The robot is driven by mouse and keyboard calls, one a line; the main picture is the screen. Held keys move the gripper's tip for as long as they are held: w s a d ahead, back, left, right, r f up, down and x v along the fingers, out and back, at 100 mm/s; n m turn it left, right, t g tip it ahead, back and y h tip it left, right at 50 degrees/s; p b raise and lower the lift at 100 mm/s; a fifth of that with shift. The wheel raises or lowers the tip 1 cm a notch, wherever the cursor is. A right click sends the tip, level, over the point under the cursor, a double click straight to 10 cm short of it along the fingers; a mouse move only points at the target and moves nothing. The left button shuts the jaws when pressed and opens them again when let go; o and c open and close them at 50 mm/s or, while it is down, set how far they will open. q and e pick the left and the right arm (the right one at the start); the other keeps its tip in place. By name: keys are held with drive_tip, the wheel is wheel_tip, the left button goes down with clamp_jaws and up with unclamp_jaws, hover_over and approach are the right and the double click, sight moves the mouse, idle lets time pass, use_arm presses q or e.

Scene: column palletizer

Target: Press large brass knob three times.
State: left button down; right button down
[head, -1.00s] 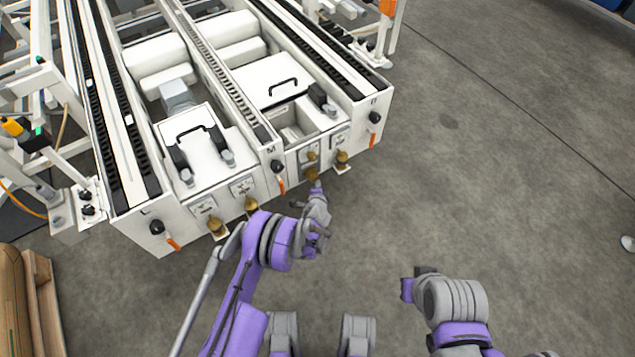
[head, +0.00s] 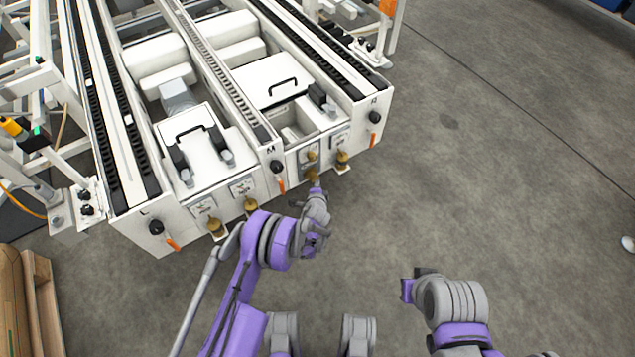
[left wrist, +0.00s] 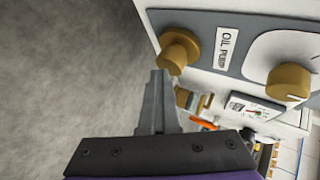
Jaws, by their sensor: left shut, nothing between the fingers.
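A large round brass knob (left wrist: 180,50) with a wide flange sits on the panel beside the "OIL PUMP" label in the left wrist view. In the head view this brass knob (head: 312,174) is on the machine's front face, low on the right-hand panel. My left gripper (head: 316,188) is shut and empty, its tips just in front of the knob. In the left wrist view the shut fingers (left wrist: 158,78) end close to the knob's lower edge; I cannot tell if they touch it. My right gripper (head: 407,290) is low in the head view, away from the machine; its fingers are unclear.
A smaller brass knob with a pointer (left wrist: 290,82) is on the same panel. Other brass fittings (head: 342,158) and black knobs with orange levers (head: 277,167) line the machine's front. The grey floor (head: 480,190) to the right is clear.

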use_arm(q)
drive_tip(key=shift+s+d, duration=0.75)
drive_tip(key=shift+s, duration=0.35)
drive_tip(key=shift+s+d+p, duration=0.2)
drive_tip(key=shift+s+d, duration=0.55)
drive_tip(key=shift+s, duration=0.25)
drive_tip(key=shift+s+d+p, duration=0.2)
drive_tip(key=shift+s+d, duration=0.55)
drive_tip(key=shift+s, duration=0.25)
idle(2.8)
